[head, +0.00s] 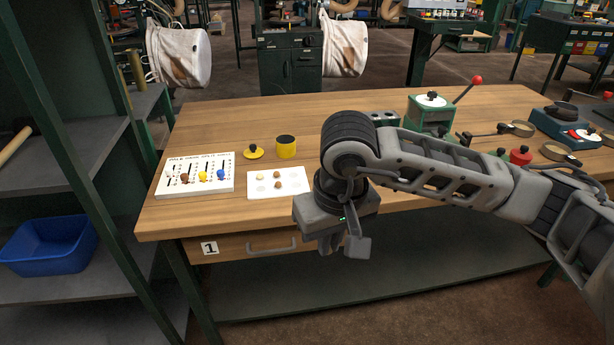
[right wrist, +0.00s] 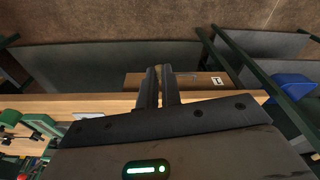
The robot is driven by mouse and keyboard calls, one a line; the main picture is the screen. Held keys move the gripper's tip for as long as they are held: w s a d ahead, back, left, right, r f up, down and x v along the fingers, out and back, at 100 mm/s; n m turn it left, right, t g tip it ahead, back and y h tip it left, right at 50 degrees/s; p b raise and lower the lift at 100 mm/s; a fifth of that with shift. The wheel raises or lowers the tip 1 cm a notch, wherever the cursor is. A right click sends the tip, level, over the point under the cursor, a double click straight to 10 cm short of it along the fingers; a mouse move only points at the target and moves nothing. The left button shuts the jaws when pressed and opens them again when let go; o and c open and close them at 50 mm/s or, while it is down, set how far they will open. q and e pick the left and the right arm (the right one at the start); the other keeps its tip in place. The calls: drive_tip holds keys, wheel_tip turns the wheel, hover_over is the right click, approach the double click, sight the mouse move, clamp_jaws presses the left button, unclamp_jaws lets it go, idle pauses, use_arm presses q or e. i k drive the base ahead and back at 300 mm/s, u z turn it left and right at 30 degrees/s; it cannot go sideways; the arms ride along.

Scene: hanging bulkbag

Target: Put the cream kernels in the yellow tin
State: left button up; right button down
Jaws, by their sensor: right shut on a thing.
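The yellow tin (head: 286,152) stands open on the bench, its dark inside facing up. Its yellow lid (head: 253,154) with a black knob lies to its left. A white card (head: 295,189) in front of the tin holds a cream kernel (head: 261,178) and two brownish kernels (head: 277,185). My right gripper (head: 343,250) hangs in front of the bench edge, right of the card and below the top. In the right wrist view its fingers (right wrist: 160,75) are shut on a small tan thing, seemingly a cream kernel. My left gripper is out of view.
A white board (head: 195,185) with coloured pegs lies left of the card. The drawer (head: 230,246) marked 1 is closed under the bench top. A green device (head: 430,112) with a red-knobbed lever stands to the right. A blue bin (head: 48,248) sits on the left shelf.

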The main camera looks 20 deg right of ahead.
sight(285, 155)
drive_tip(key=z, duration=0.95)
drive_tip(key=i, duration=1)
drive_tip(key=u, duration=2.25)
drive_tip(key=k, duration=0.4)
drive_tip(key=z, duration=0.7)
drive_tip(key=i, duration=0.5)
